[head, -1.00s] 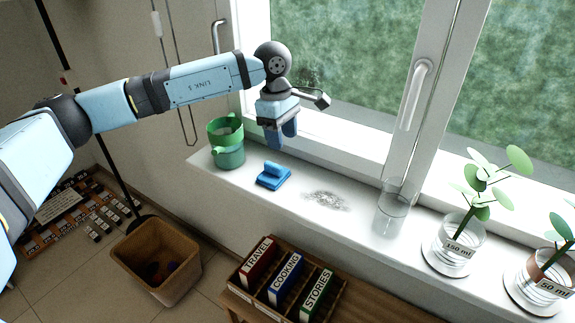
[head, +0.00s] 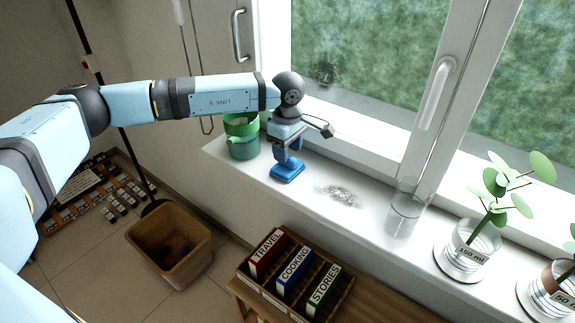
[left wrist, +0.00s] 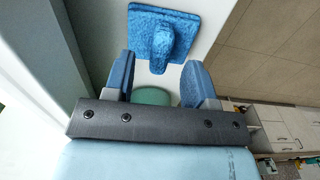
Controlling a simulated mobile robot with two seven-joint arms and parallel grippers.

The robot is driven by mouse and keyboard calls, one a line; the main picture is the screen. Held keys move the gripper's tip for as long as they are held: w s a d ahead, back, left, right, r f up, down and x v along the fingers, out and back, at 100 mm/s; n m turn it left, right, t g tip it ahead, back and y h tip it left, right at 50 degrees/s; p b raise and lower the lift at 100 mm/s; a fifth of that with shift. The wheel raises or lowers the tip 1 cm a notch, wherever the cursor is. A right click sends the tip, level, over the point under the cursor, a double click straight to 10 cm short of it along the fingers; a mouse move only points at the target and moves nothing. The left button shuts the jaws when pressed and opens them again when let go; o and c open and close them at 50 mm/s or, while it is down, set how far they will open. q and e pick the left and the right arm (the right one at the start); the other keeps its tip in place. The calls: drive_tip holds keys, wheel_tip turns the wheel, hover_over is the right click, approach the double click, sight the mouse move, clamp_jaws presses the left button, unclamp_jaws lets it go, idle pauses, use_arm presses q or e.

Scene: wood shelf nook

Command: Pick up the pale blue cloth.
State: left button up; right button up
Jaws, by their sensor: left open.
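The cloth (head: 288,174) lies on the white window sill. It looks medium blue, with a flat square base and a raised ridge in its middle. My left gripper (head: 290,157) is just above it, pointing down, and hides part of it. In the left wrist view the cloth (left wrist: 186,20) is beyond the fingertips. Its ridge (left wrist: 160,42) lines up with the gap between the two open fingers (left wrist: 160,72), and nothing is held. I cannot tell whether the fingers touch the cloth. My right gripper is not in view.
A green watering can (head: 243,145) stands close left of the cloth. To the right are a grey smudge (head: 339,195) on the sill, a clear glass (head: 405,212) and a plant jar (head: 470,245). The window handle (head: 436,95) juts out. A book box (head: 293,280) stands below.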

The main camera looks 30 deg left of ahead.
use_arm(q)
drive_tip(key=shift+f, duration=1.45)
clamp_jaws()
drive_tip(key=shift+r, duration=0.1)
wheel_tip(320, 180, up, 20)
drive_tip(key=b, duration=0.1)
